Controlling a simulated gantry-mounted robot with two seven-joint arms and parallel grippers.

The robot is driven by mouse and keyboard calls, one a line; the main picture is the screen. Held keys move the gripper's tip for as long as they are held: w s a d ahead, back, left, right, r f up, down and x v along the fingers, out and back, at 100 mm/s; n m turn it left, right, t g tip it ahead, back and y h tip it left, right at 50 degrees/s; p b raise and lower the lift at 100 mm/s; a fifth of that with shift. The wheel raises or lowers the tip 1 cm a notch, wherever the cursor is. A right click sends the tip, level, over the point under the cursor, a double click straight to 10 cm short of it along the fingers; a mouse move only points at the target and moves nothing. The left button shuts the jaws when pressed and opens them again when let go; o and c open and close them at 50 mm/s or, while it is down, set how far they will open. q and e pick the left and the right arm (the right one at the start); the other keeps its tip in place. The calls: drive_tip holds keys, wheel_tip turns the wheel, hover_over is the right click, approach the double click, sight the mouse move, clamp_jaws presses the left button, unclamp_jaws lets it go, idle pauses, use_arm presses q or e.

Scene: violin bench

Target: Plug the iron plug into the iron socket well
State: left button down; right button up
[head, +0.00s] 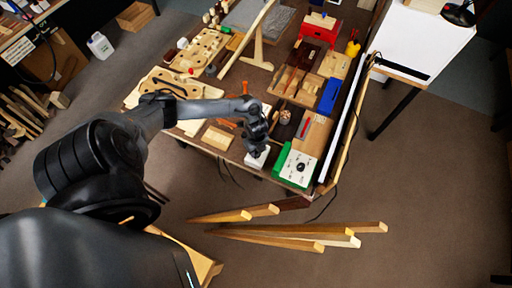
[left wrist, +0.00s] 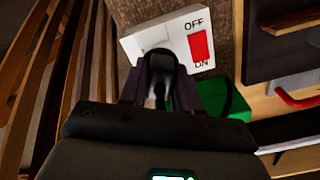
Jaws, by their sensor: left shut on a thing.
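The white socket box (head: 257,160) is at the near edge of the bench. In the left wrist view this box (left wrist: 180,38) shows a red rocker switch (left wrist: 199,46) between the words OFF and ON. My left gripper (head: 256,147) is right above the box. In the left wrist view my left gripper (left wrist: 158,88) is shut on a dark thing, likely the iron plug (left wrist: 159,64), which overlaps the box's lower left part. The socket well is mostly hidden behind it, and I cannot tell whether the plug is in the well. My right gripper is not in view.
A green box with a white dial panel (head: 298,167) stands just right of the socket box. A pale wood block (head: 218,138) lies to the left. Violin parts and tools crowd the bench behind. Long wooden strips (head: 290,238) extend below the bench's near edge.

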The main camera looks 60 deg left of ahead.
use_arm(q)
drive_tip(key=shift+f+b, duration=0.7)
drive_tip(key=shift+f, duration=0.3)
drive_tip(key=c, duration=0.7)
unclamp_jaws()
drive_tip(key=shift+c, duration=0.2)
drive_tip(key=shift+r, duration=0.15)
wheel_tip(320, 180, up, 11)
drive_tip(key=shift+f+p, duration=0.2)
drive_tip(key=shift+p, duration=0.75)
